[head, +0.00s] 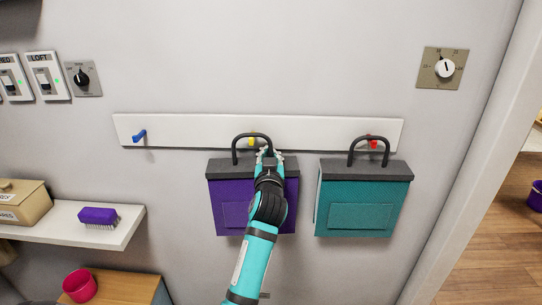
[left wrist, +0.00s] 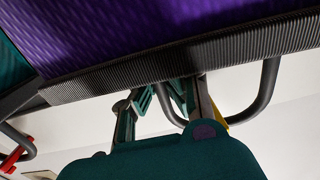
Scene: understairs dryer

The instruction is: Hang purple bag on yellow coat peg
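The purple bag (head: 225,200), with a dark grey top band, is upright against the wall under the yellow coat peg (head: 252,141). Its dark handle (head: 237,141) arches over the peg; whether the peg bears its weight I cannot tell. My left gripper (head: 268,153) is at the bag's top edge, by the handle's right leg. In the left wrist view the purple bag (left wrist: 150,35), handle (left wrist: 268,85) and a bit of yellow peg (left wrist: 222,116) show. My left gripper's fingers (left wrist: 162,97) stand apart, one each side of a handle leg. My right gripper is not in view.
A teal bag (head: 360,205) hangs close by on the right at the red peg (head: 373,142). The blue peg (head: 139,135) on the white rail (head: 190,130) is bare. A shelf (head: 75,230) with a purple brush (head: 98,217) is at left.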

